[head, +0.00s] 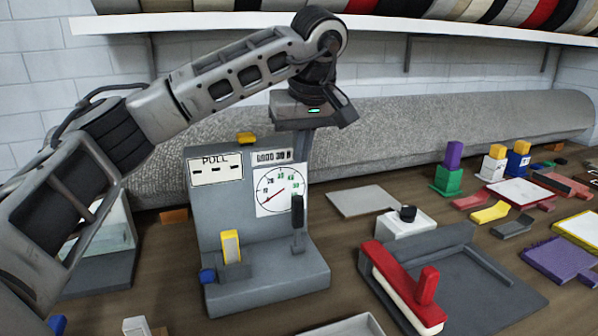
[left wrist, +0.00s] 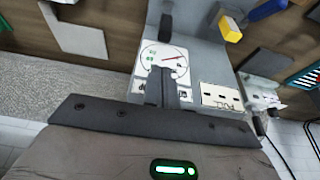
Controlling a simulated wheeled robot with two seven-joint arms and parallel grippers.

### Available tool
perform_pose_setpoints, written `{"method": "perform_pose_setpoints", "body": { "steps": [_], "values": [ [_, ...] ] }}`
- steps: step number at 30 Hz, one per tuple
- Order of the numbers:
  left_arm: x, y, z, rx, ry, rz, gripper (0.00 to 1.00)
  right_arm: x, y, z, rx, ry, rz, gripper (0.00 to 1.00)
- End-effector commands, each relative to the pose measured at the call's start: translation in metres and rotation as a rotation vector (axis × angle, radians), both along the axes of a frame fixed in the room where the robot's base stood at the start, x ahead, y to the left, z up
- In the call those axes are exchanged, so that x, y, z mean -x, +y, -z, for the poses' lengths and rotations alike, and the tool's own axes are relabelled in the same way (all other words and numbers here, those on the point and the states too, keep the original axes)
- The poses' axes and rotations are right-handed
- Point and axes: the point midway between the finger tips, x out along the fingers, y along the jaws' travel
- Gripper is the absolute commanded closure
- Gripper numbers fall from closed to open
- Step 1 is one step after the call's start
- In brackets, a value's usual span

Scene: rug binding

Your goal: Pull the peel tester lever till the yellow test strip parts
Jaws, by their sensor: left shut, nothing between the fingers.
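The grey peel tester (head: 215,215) stands on the bench with a PULL label and a round dial whose red needle points to the lower left. Its lever (head: 298,212) is upright at the right front, with a black grip. The yellow test strip (head: 231,245) stands in a clamp low on the front and looks whole; it also shows in the left wrist view (left wrist: 230,29). My left gripper (head: 301,146) is shut and empty, above the lever by the tester's upper right edge. In the left wrist view its fingers (left wrist: 163,85) overlap the dial, apart from the lever (left wrist: 166,25). My right gripper is not in view.
A red-armed device on a dark base (head: 452,280) stands right of the tester. A flat grey plate (head: 362,200) and a white block with a black knob (head: 406,222) lie behind it. A grey rug roll (head: 420,125) runs along the back.

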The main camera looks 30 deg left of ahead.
Motion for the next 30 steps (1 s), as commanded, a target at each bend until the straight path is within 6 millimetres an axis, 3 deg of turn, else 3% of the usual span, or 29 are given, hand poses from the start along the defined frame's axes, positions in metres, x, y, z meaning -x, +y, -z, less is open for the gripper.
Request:
{"method": "perform_pose_setpoints", "body": {
  "steps": [15,21,30],
  "values": [
    [-0.017,0.021,0.078,0.0,0.005,0.0,1.0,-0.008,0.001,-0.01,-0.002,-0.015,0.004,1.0],
    [-0.02,0.024,0.09,-0.001,0.002,0.0,1.0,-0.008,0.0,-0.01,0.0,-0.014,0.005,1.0],
    [-0.02,0.024,0.09,-0.001,0.001,0.0,1.0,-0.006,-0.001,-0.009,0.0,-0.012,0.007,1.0]
  ]
}}
